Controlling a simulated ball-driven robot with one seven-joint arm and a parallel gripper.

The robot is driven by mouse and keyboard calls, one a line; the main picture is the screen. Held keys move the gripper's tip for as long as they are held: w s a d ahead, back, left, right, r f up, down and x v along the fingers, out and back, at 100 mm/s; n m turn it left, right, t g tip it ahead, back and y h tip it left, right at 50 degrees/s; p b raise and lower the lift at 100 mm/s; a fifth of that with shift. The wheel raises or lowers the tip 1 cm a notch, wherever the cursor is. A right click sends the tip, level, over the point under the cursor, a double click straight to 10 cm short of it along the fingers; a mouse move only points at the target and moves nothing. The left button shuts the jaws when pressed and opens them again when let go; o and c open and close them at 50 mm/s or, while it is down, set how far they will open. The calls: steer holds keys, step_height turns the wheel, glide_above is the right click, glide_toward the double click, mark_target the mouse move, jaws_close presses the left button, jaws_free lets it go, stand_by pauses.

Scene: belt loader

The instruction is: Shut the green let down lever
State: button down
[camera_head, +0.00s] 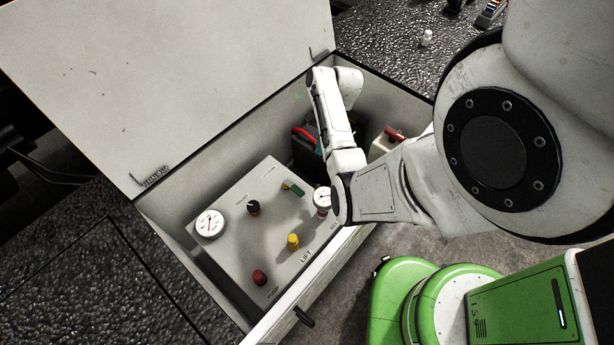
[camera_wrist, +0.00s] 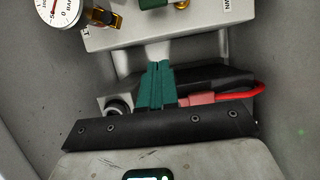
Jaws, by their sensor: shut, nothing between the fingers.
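The green lever (camera_head: 298,191) sits on a brass valve (camera_head: 286,185) on the sloped control panel (camera_head: 232,232) inside the open box. In the wrist view the green lever (camera_wrist: 152,3) is cut off by the top edge, with brass beside it. I cannot tell its exact angle. My gripper (camera_wrist: 158,66) has teal fingers that are together and empty. In the head view only a small teal part of my gripper (camera_head: 318,148) shows beside my arm, up and right of the lever. The fingers are apart from the lever.
A dial gauge (camera_head: 210,223), black knob (camera_head: 253,207), yellow knob (camera_head: 293,241) and red knob (camera_head: 259,277) stand on the panel. Another gauge (camera_head: 322,197) is partly behind my arm. A black battery (camera_head: 304,153) with a red cable lies behind the panel. The lid (camera_head: 160,80) is open.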

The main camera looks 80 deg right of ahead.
mark_target(294, 189)
steer(key=x, duration=0.3)
steer(key=a+x, duration=0.1)
steer(key=x, duration=0.3)
steer(key=w+a+r+x, duration=0.1)
steer(key=x, duration=0.2)
steer(key=shift+w+a+f, duration=0.2)
steer(key=shift+f, duration=0.2)
steer(key=shift+w+a+p, duration=0.4)
steer(key=shift+a, duration=0.15)
steer(key=shift+f, duration=0.1)
